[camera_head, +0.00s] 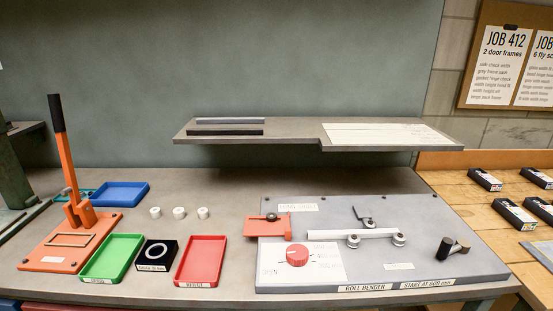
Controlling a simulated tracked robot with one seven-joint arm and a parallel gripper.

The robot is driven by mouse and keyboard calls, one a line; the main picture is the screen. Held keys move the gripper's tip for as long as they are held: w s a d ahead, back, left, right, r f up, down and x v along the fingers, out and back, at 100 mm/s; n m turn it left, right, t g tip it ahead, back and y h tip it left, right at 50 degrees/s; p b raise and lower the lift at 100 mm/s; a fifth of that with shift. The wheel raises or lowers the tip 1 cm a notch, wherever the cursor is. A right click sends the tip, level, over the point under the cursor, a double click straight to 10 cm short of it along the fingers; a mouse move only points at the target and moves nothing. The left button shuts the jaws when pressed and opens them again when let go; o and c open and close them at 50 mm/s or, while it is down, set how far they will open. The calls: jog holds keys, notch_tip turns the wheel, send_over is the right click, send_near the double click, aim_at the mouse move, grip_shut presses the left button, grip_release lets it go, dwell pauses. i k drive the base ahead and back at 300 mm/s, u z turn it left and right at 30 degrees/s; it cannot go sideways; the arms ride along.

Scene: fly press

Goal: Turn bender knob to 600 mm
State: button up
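The bender knob is a round red dial (297,255) on a white printed scale plate (322,270) at the left front of the grey roll bender (440,219). A white line shows on the knob, but its exact reading and the scale figures are too small to tell. A front label reads "ROLL BENDER" and "START AT 600 mm" (427,283). A pale bar (352,235) lies across the rollers, and a black crank handle (454,248) sits at the right. My gripper is not in this view.
Green (112,257) and red (201,260) trays, a black box with a ring (156,254), and an orange lever press (71,220) stand left. Several white rollers (179,212) stand behind. A raised shelf (290,138) overhangs the back.

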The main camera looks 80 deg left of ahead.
aim_at(297, 255)
jog(key=u, duration=1.15)
jog(key=k, duration=0.5)
jog(key=u, duration=1.5)
jog(key=i, duration=1)
jog(key=k, duration=0.55)
jog(key=u, duration=0.05)
